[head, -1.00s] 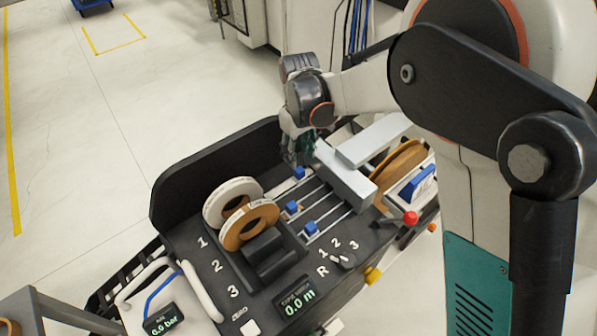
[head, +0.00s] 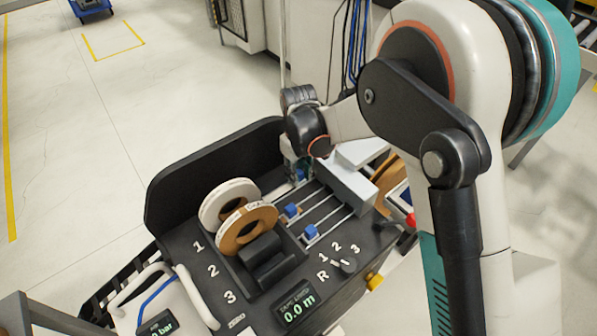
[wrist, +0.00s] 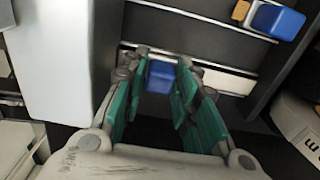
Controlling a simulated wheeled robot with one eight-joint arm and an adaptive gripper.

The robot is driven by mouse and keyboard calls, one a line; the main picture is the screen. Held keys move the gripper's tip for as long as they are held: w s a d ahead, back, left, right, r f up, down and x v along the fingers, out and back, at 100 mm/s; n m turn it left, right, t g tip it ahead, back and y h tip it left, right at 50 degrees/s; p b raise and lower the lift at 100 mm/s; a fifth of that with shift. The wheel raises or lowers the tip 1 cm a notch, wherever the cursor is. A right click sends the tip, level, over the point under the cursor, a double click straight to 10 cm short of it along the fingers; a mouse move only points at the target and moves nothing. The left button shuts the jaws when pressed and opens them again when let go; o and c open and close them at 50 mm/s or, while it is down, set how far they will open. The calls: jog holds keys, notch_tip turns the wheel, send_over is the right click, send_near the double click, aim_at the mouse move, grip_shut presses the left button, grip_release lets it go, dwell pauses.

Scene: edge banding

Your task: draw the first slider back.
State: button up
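The first slider is a small blue block on the rail farthest from me, by the black back wall. It shows in the head view (head: 303,175), partly hidden by my gripper, and in the wrist view (wrist: 160,77). My gripper (wrist: 164,60) has its teal fingers spread, one on each side of this block. Thin gaps seem to show between fingers and block, and contact cannot be made out. In the head view my gripper (head: 297,168) points down over the far rail. The second slider (head: 291,210) and third slider (head: 311,232) sit on the nearer rails.
A pale grey block (head: 345,184) spans the rails' right end, close beside my fingers. Two edge-band rolls (head: 248,226) stand at the left. A knob (head: 347,264), a display reading 0.0 m (head: 296,308) and a red-tipped lever (head: 410,220) are nearer the front.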

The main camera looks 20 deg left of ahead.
aim_at(272, 199)
grip_shut()
jog(key=s+a, duration=0.1)
jog(key=s, duration=0.1)
jog(key=s+a, duration=0.2)
jog(key=s, duration=0.1)
jog(key=s+a, duration=0.1)
jog(key=s, duration=0.2)
jog(key=shift+s+a, duration=0.15)
jog(key=o, duration=0.7)
grip_release()
jog(key=shift+s, duration=0.1)
notch_tip(272, 199, up, 8)
